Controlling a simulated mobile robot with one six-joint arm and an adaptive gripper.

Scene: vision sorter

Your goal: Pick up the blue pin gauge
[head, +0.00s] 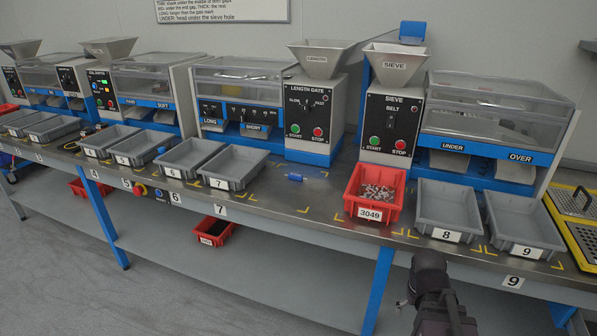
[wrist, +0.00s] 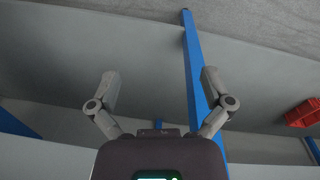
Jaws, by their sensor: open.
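In the head view my dark arm (head: 432,285) is in front of the bench at the lower right, well apart from the cylinder.
A red bin (head: 352,206) marked 3049 holds many small parts. Grey trays 7 (head: 212,180) and 8 (head: 421,229) stand along the bench. The length gate machine (head: 309,156) and sieve machine (head: 367,166) stand behind.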

